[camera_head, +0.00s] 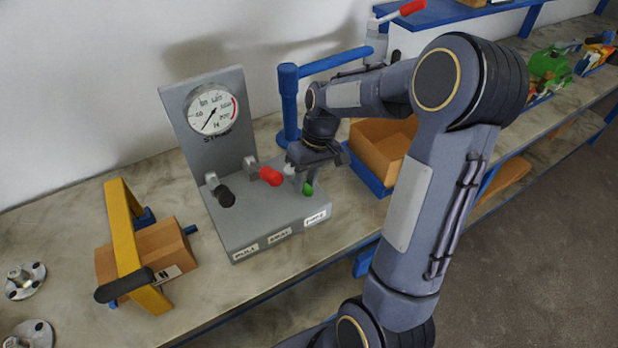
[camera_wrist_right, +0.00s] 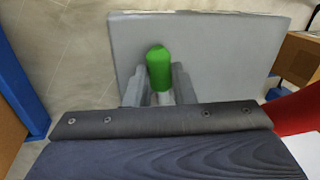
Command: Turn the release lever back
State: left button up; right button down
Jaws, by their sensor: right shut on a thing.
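A grey test stand with a dial gauge (camera_head: 214,110) on its upright plate stands on the bench. Its base (camera_head: 262,222) carries a black-handled lever (camera_head: 224,196), a red-handled lever (camera_head: 270,176) and a green-handled lever (camera_head: 308,189). White labels run along the front edge; I cannot read them surely. My right gripper (camera_head: 300,176) is at the green lever, at the right end. In the right wrist view the green handle (camera_wrist_right: 158,68) stands between the two fingers (camera_wrist_right: 160,88), which are shut on it. The lever's lower part is hidden. My left gripper is not in view.
A blue post with a bar (camera_head: 289,100) rises behind my gripper. An open cardboard box (camera_head: 380,150) is at right. Flanged metal parts (camera_head: 27,280) lie far left.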

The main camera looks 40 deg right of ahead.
jog(key=shift+a+m, duration=0.25)
jog(key=shift+m, duration=0.25)
jog(key=c, duration=1.2)
grip_release()
jog(key=v, duration=0.7)
jog(key=shift+r, duration=0.4)
jog(key=shift+s, duration=0.1)
